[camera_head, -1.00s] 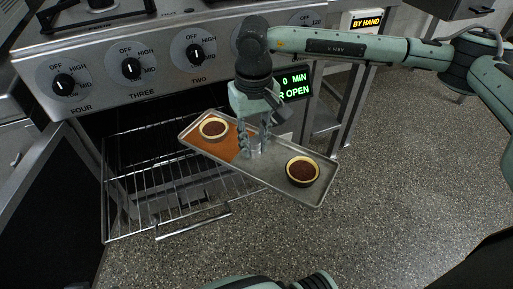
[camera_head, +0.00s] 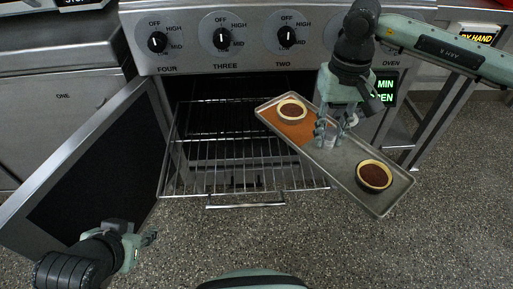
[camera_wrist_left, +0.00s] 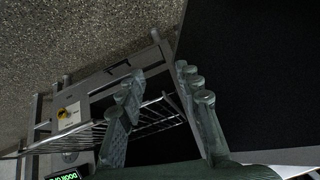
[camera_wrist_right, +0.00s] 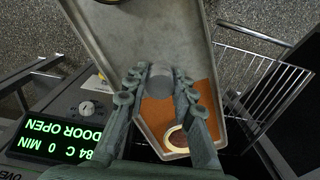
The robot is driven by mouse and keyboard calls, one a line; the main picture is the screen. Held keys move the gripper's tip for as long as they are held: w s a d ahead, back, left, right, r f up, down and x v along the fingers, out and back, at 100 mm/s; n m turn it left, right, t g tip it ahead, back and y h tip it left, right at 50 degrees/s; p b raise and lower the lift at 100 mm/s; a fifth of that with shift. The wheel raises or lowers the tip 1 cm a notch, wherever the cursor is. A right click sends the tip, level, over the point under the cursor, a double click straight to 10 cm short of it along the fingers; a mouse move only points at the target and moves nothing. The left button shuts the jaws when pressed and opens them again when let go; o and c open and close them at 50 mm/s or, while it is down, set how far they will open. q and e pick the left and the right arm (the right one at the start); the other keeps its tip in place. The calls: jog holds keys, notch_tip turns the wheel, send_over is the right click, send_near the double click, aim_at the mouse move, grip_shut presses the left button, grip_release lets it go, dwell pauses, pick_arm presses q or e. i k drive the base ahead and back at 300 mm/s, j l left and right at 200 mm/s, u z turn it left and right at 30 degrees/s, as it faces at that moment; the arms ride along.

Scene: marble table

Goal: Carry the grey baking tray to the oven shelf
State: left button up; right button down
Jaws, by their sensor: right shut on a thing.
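The grey baking tray (camera_head: 343,166) is held diagonally in front of the oven's right side. It carries two small dark-filled cups, one (camera_head: 292,110) on an orange patch at the far end and one (camera_head: 374,176) at the near end. My right gripper (camera_head: 329,128) is shut on a short upright grip at the tray's middle, also seen in the right wrist view (camera_wrist_right: 158,84). The wire oven shelf (camera_head: 230,160) is pulled out and empty; the tray's far left end overlaps its right side in the head view. My left gripper (camera_head: 150,238) is open and empty at lower left.
The oven door (camera_head: 90,165) stands open on the left, near my left gripper. The knob panel (camera_head: 255,38) runs above the opening. A green display (camera_head: 384,88) is behind my right gripper. A side stand with legs (camera_head: 425,125) is at right. The speckled floor is clear in front.

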aim_at(244, 155)
jog(key=i+l+u, duration=0.1)
jog(key=l+u, duration=0.45)
jog(key=u, duration=0.2)
jog(key=l+u, duration=0.35)
